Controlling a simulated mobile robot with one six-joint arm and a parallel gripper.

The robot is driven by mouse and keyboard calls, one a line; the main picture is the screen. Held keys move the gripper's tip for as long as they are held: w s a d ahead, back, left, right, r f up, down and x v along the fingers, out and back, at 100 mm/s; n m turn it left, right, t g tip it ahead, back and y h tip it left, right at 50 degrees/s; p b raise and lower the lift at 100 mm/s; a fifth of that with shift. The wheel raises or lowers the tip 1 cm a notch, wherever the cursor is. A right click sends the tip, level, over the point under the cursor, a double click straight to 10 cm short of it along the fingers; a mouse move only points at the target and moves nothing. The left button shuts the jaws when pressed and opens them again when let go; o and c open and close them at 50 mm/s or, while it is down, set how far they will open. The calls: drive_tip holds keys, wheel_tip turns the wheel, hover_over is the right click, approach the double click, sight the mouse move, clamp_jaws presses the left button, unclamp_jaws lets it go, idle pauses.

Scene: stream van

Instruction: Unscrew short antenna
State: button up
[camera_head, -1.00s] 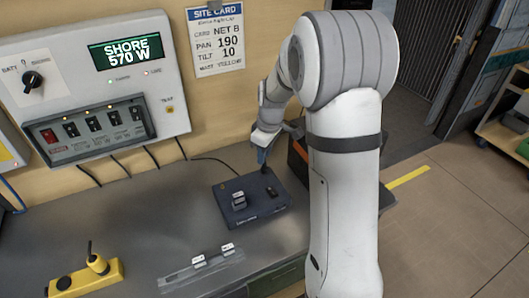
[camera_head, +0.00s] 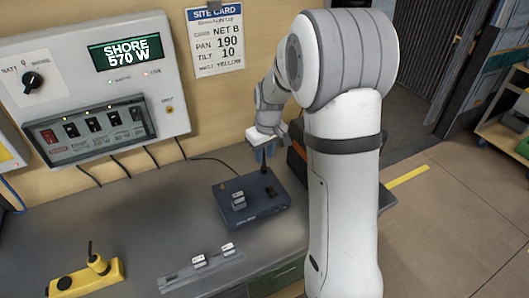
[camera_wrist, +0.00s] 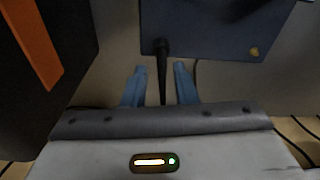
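The short black antenna (camera_wrist: 163,72) stands out from the edge of a dark blue box (camera_wrist: 215,25) in the wrist view. A brass connector (camera_wrist: 254,51) shows on the same face of the box, to the right. My gripper (camera_wrist: 160,70) has its two blue fingers apart, one on each side of the antenna, with a visible gap on both sides. In the head view the box (camera_head: 225,213) lies on the grey bench, and my gripper (camera_head: 264,152) is at its far edge.
A yellow holder (camera_head: 70,284) with a black-tipped upright piece stands at the left front. A rail (camera_head: 175,280) with two labelled pieces lies on the bench. A power panel (camera_head: 60,70) is on the wall. A black case with orange (camera_wrist: 35,40) stands close left of my gripper.

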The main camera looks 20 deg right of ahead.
drive_tip(key=shift+m, duration=2)
drive_tip(key=shift+a, duration=0.15)
drive_tip(key=shift+c, duration=0.3)
clamp_jaws()
drive_tip(key=n, duration=0.3)
drive_tip(key=shift+n, duration=0.4)
drive_tip(key=shift+n, duration=0.3)
